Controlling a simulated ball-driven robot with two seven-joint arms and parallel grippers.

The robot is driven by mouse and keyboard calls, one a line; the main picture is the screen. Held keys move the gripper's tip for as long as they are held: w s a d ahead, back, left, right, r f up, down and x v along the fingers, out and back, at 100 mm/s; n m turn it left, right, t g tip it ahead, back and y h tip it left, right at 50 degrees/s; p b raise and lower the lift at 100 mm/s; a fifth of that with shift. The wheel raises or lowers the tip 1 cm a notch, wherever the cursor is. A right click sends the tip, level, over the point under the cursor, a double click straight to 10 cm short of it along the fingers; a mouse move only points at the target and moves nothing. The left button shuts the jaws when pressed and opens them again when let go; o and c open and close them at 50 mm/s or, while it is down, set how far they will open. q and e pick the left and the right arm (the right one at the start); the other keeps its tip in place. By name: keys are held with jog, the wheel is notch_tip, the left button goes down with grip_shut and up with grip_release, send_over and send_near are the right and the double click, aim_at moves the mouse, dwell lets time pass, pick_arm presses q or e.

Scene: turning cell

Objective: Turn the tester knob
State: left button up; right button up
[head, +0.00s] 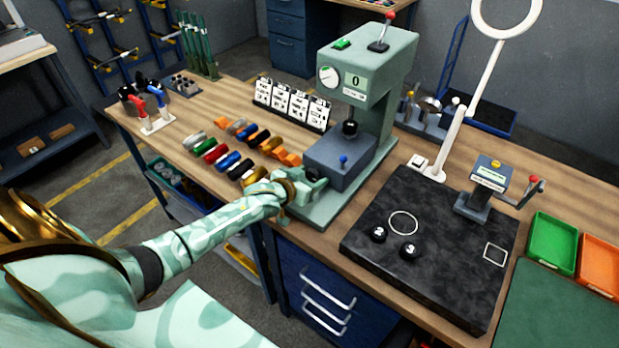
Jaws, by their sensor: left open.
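The tester appears to be the green bench machine (390,75) with a round dial and a display reading 0. A black knob-like part (350,128) hangs under its head. My left gripper (306,187) is open at the left front side of the grey block. It is close to the block; I cannot tell whether it touches. My right gripper is not in view.
Rows of coloured cylinders (228,161) lie left of the tester, with flip cards (291,103) behind. A dark stone plate (410,260) with black weights is at right, beside a ring lamp (507,20). Green (552,242) and orange trays stand at far right.

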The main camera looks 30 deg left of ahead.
pick_arm(q)
jog(key=c, duration=0.9)
jog(key=shift+d+r+m+y+p, duration=0.1)
jog(key=shift+r+m+y+p, duration=0.1)
jog(key=shift+m+y+p, duration=0.5)
jog(key=shift+c, duration=0.2)
jog(key=shift+f+m, duration=0.15)
jog(key=shift+m, duration=0.35)
jog(key=o, duration=0.9)
jog(key=shift+o, duration=0.2)
jog(key=shift+s, duration=0.1)
jog(key=p+v, duration=0.3)
jog(key=v, duration=1.3)
jog(key=shift+d+f, duration=0.15)
jog(key=shift+d, duration=0.05)
